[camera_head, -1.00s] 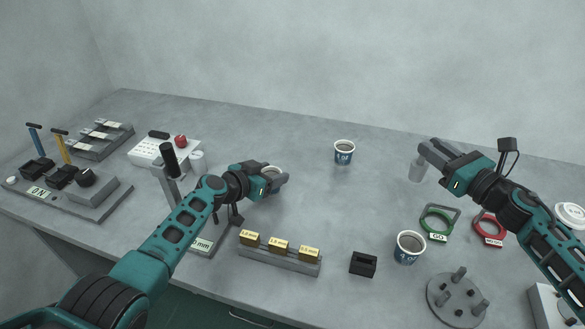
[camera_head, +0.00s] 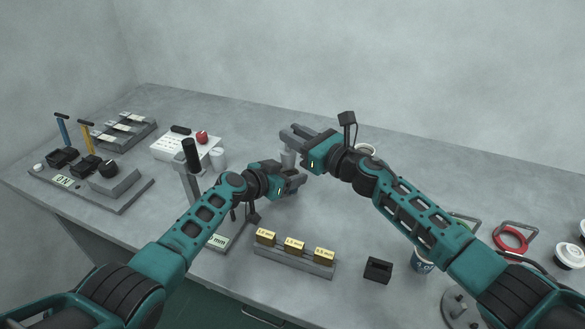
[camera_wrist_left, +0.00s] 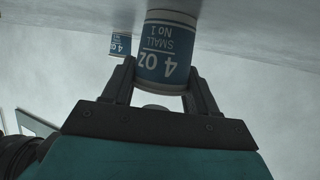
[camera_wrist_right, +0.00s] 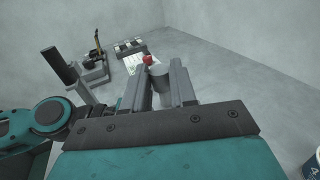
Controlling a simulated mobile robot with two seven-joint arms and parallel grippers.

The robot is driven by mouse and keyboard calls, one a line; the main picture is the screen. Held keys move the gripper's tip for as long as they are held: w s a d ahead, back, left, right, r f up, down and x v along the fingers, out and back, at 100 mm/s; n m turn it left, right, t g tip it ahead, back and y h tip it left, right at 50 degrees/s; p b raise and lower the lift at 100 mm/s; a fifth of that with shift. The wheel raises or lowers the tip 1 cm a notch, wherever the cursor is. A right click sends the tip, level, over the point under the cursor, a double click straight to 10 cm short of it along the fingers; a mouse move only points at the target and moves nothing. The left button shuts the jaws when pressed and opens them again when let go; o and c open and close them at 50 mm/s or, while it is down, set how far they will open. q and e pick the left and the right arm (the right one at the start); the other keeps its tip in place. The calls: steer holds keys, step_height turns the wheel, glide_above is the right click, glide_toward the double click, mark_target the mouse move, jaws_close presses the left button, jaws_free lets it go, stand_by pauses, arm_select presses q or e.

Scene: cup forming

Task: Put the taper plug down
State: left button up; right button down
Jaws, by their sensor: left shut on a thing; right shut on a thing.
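The taper plug (camera_head: 288,160) is a small grey cylinder under my right gripper (camera_head: 292,136). The right wrist view shows the plug (camera_wrist_right: 160,82) between the two fingers, which are shut on it. My left gripper (camera_head: 297,180) is just below it in the head view, shut on a paper cup. The left wrist view shows that cup (camera_wrist_left: 166,48), blue and white with "4 OZ SMALL No 1", between the fingers. In the head view the held cup is mostly hidden by the grippers. I cannot tell whether plug and cup touch.
A white box with a red knob (camera_head: 202,137) stands at left. A grey rack with yellow blocks (camera_head: 293,259) and a black holder (camera_head: 377,269) lie in front.

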mark_target(294, 163)
steer(key=shift+f, duration=3.95)
steer(key=c, duration=1.2)
jaws_free()
steer(key=shift+f, duration=0.15)
arm_select(q)
steer(key=shift+r, duration=0.1)
arm_select(e)
steer(key=v, duration=1.2)
